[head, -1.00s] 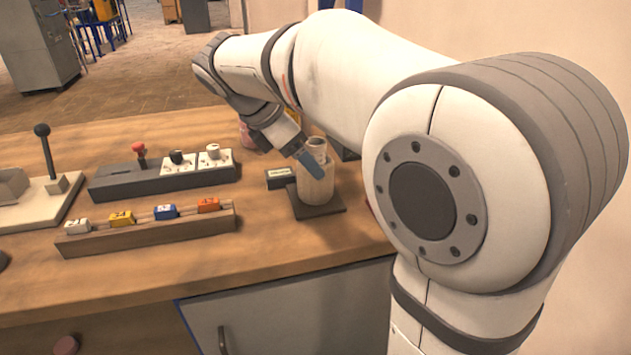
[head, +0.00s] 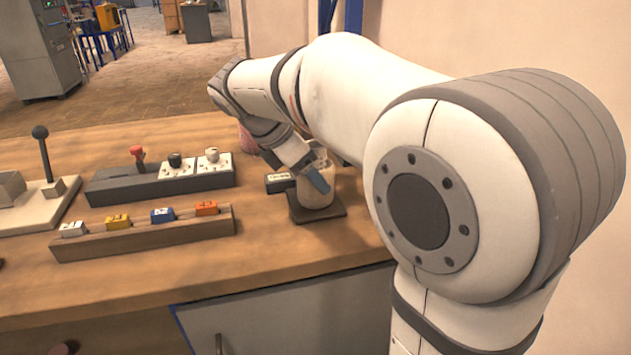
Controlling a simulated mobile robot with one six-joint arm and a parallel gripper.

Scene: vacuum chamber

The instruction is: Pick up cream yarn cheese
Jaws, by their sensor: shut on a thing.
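The cream yarn cheese (head: 316,190) is a pale cylinder standing upright over a dark square base plate (head: 331,212) at the right of the wooden bench. My gripper (head: 319,181) reaches down from the upper left and is shut on it near its top. One blue-grey finger shows in front of the yarn cheese; the other finger is hidden. I cannot tell whether the yarn cheese still touches the base plate.
A small dark labelled block (head: 279,183) stands just left of the base plate. A wooden rack (head: 140,240) with several coloured tags and a dark switch strip (head: 125,187) lie further left. A pink object (head: 247,140) is partly behind my arm.

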